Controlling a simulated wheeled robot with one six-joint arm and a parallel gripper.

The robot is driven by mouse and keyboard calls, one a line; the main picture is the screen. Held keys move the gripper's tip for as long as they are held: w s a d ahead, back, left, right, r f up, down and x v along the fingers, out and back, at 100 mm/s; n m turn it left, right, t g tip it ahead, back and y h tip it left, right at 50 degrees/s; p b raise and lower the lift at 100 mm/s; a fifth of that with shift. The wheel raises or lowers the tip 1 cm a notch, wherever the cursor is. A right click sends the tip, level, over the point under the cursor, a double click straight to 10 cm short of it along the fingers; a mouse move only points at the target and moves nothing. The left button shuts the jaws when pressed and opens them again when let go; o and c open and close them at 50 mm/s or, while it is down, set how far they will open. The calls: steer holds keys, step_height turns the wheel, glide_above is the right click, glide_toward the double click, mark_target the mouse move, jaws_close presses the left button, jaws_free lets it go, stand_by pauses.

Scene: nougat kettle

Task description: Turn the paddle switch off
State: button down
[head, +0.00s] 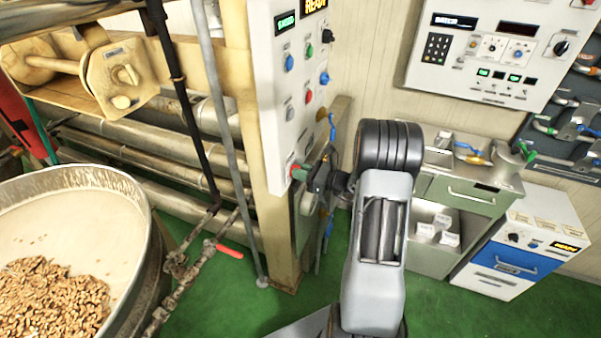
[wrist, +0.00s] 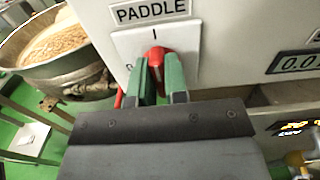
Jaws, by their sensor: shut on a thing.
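The paddle switch is a red knob (wrist: 155,54) on a white square plate (wrist: 186,40) under a PADDLE label (wrist: 151,11). An "I" mark stands just above the knob; another mark left of it is mostly hidden by a finger. My gripper (wrist: 158,66) has its green fingers on both sides of the knob and is shut on it. Its lower part is hidden between the fingers, so its exact angle is hard to tell. In the head view my gripper (head: 307,176) is at the lower part of the tall white control panel (head: 276,90), where a bit of red shows.
A kettle (head: 138,200) with nuts and pale mass stands at left. A pipe with a red-handled valve (head: 229,251) runs beside it. A second control panel (head: 490,55) hangs at upper right, above a green-grey cabinet (head: 470,192). Green floor (head: 300,310) is open in front.

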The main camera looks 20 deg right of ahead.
steer(key=n+b, duration=0.1)
steer(key=b, duration=0.2)
steer(key=n+b, duration=0.2)
steer(key=shift+a+f+n+b, duration=0.1)
steer(key=shift+f+n+b, duration=0.2)
steer(key=shift+f+b, duration=0.1)
steer(key=n+b, duration=0.3)
steer(key=b, duration=0.2)
steer(key=n+b, duration=0.3)
steer(key=b, duration=0.3)
steer(key=shift+s+a+f, duration=0.1)
steer(key=shift+s+f, duration=0.05)
steer(key=shift+f, duration=0.05)
steer(key=n+b, duration=0.5)
steer(key=b, duration=0.4)
steer(key=n+b, duration=0.1)
steer(key=b, duration=0.1)
steer(key=n+b, duration=0.2)
steer(key=shift+r, duration=0.35)
steer(key=c, duration=1.1)
jaws_free()
steer(key=shift+c, duration=0.2)
